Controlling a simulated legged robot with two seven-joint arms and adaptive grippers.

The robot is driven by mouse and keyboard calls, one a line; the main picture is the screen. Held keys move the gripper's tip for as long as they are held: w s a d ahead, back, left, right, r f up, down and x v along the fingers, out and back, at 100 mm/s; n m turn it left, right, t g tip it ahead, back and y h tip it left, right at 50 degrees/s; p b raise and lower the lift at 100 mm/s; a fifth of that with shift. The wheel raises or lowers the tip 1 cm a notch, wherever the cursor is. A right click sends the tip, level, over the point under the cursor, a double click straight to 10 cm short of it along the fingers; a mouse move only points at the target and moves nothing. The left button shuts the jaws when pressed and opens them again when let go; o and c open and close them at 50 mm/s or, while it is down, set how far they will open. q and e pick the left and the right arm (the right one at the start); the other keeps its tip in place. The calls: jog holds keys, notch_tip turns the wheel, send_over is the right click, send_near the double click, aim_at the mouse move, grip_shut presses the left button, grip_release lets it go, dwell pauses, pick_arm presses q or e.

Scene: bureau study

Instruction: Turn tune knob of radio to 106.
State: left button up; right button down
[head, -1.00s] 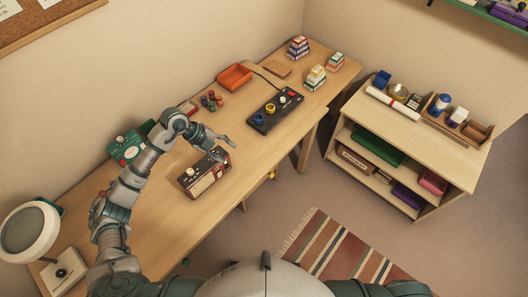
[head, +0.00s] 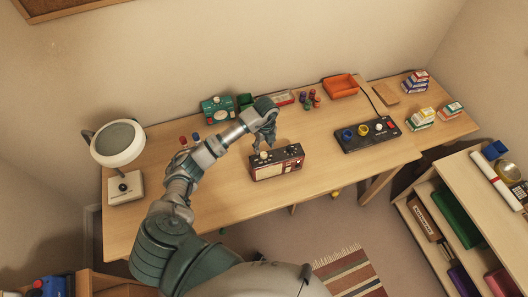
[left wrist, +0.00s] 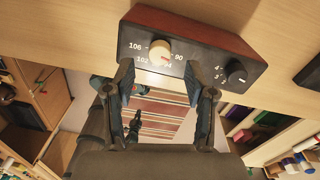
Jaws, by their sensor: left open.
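The radio (head: 277,163) is a dark box with a red-brown side, on the desk near its front edge. In the left wrist view its dark panel (left wrist: 200,58) carries a cream tune knob (left wrist: 160,52) with an orange mark. The mark appears to point down and right, toward the 94 side; 106 is printed at the knob's left. My right gripper is not in view.
A smaller black knob (left wrist: 237,73) is on the same panel. On the desk (head: 215,205) stand a lamp (head: 120,143), a green device (head: 217,108), an orange tray (head: 341,86) and a black button panel (head: 367,134). The desktop around the radio is clear.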

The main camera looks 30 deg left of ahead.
aim_at(263, 153)
pick_arm(q)
jog(key=shift+f, duration=2.3)
grip_shut()
